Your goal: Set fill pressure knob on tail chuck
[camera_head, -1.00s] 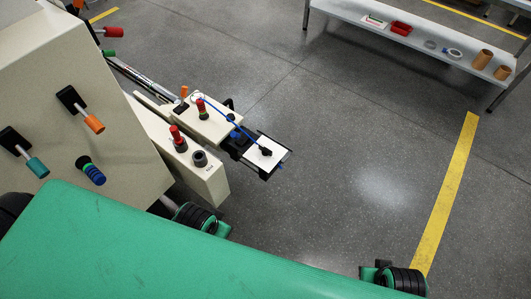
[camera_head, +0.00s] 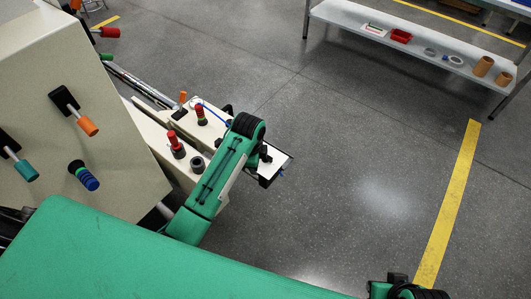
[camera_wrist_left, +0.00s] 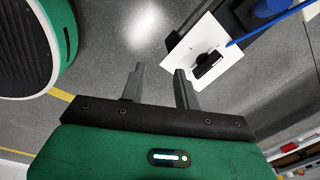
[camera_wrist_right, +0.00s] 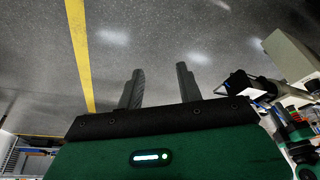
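A black knob (camera_wrist_left: 209,63) sits on a white plate (camera_wrist_left: 195,38) with a blue hose beside it in the left wrist view. In the head view the plate (camera_head: 278,167) is partly covered by my left arm. A black round dial (camera_head: 197,164) is on the cream machine arm. No label is readable, so I cannot tell which one is the fill pressure knob. My left gripper (camera_wrist_left: 158,70) is open and empty, apart from the black knob; its fingers are hidden in the head view. My right gripper (camera_wrist_right: 158,70) is open and empty over bare floor.
Red-topped knobs (camera_head: 177,142) and an orange lever (camera_head: 183,97) stand close to my left arm. The cream cabinet (camera_head: 110,110) with coloured levers is at left. A bench (camera_head: 420,50) with small items is at the back right. The floor between is clear.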

